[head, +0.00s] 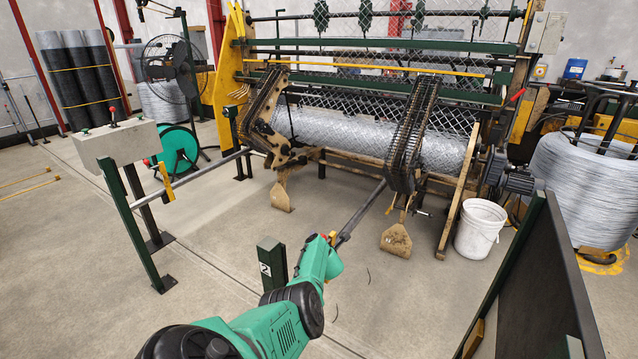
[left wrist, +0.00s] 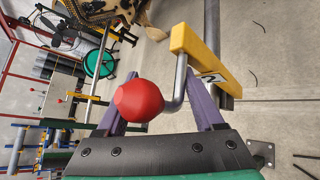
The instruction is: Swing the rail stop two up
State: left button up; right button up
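Rail stop two is a yellow bar (left wrist: 208,58) with a bent metal rod and a red ball knob (left wrist: 138,100), in the left wrist view. The bar lies across the rail (left wrist: 212,22) beside a plate marked 2. My left gripper (left wrist: 160,112) has its purple fingers apart, with the red ball between them. The ball overlaps the left finger in view; a gap shows before the right finger, and I cannot tell whether it touches. In the head view the red knob (head: 333,236) shows just beyond my green left wrist, which hides most of the gripper. My right gripper is not in view.
The green post marked 2 (head: 271,264) stands close left of my arm. The weaving machine with its mesh roll (head: 340,140) is ahead. A second rail (head: 207,177) with a yellow stop is at left. A white bucket (head: 480,228) and dark panel (head: 540,280) are at right.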

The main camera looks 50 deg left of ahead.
pick_arm(q)
jog(key=shift+d, duration=0.1)
jog(key=p+v, duration=1.1)
jog(key=v, duration=0.3)
jog(key=shift+r+p, duration=0.2)
jog(key=shift+p, duration=0.2)
jog(key=shift+s+d, duration=0.1)
